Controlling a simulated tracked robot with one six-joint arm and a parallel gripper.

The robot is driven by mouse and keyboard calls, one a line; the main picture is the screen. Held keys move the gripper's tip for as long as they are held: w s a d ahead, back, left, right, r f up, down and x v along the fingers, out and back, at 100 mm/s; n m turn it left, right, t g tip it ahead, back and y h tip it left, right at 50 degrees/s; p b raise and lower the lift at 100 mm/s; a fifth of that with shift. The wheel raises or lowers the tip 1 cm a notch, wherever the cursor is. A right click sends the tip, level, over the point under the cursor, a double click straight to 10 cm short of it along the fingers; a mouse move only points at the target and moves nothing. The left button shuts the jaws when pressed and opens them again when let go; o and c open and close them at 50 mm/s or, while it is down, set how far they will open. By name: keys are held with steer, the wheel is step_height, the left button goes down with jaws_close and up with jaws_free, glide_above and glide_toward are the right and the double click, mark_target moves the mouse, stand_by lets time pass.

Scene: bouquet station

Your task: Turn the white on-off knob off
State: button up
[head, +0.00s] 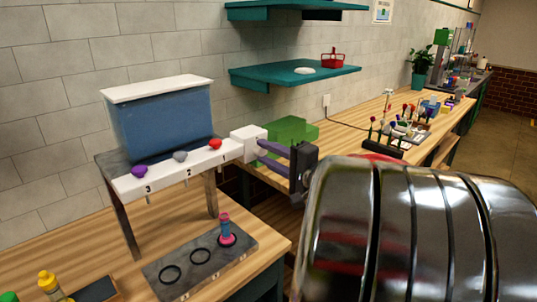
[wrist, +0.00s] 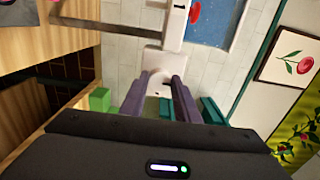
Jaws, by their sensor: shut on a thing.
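A blue tank (head: 165,122) with a white lid stands on a metal stand, above a white rail (head: 185,165) with purple, grey and red knobs. A white box (head: 249,143) sits at the rail's right end; it also shows in the wrist view (wrist: 153,58). My gripper (head: 261,153) reaches the box's right side from the right. In the wrist view its purple fingers (wrist: 160,82) are shut on the white on-off knob (wrist: 158,77) in front of the box. The fingers hide part of the knob, and its turn angle is unclear.
A grey plate (head: 200,262) with rings and a small pink-and-blue vial (head: 227,232) lies below the rail. A green block (head: 290,132) is behind my gripper. Teal shelves (head: 295,75) hang above. Flowers in holders (head: 385,138) stand on the far bench.

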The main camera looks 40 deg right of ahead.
steer(key=o, duration=0.7)
steer(key=shift+a+f, duration=0.2)
steer(key=shift+f, duration=0.05)
steer(key=o, duration=0.3)
steer(key=shift+d+r, duration=0.1)
steer(key=shift+r, duration=0.05)
steer(key=shift+s+d, duration=0.2)
steer(key=shift+s, duration=6.7)
